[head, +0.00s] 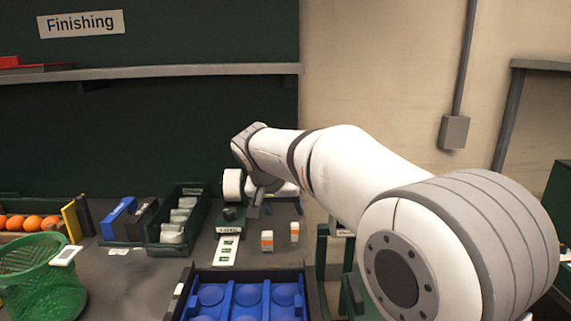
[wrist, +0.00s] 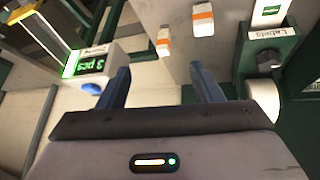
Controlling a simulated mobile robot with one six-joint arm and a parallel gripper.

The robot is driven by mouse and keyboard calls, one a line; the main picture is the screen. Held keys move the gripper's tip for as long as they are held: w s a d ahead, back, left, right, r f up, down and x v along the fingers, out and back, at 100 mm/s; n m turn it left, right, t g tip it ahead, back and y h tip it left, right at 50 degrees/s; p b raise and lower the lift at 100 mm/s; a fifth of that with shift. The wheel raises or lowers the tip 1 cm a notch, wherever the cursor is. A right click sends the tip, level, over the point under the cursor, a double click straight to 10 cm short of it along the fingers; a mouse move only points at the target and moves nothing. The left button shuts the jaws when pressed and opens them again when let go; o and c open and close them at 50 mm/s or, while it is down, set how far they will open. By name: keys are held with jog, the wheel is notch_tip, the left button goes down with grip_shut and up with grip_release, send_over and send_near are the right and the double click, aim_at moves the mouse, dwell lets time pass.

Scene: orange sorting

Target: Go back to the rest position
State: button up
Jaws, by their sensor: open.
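My gripper (head: 254,210) is at the end of my outstretched arm, over the back of the bench beside the label dispenser. In the wrist view my gripper (wrist: 163,80) shows two dark blue fingers set wide apart, with nothing between them. In the head view the fingers are small and partly hidden by the wrist.
The label dispenser (head: 231,215) and two orange-and-white boxes (head: 267,241) stand close to my gripper. A blue tray (head: 247,279) lies in front. A green basket (head: 40,279) and oranges (head: 32,223) are at left. A shelf (head: 170,72) crosses the back wall.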

jog(key=s+d+n+g+y+p, duration=0.15)
jog(key=s+d+p, duration=0.25)
jog(key=s+d, duration=0.8)
jog(key=s+d+f+p, duration=0.1)
jog(key=s+d+f, duration=0.1)
jog(key=s, duration=0.6)
jog(key=s+d+f+g+y+p, duration=0.1)
jog(key=s+d+f+p, duration=0.1)
jog(key=s, duration=0.6)
jog(key=shift+s+d+f, duration=0.2)
jog(key=shift+d+f, duration=0.1)
jog(key=shift+d, duration=0.55)
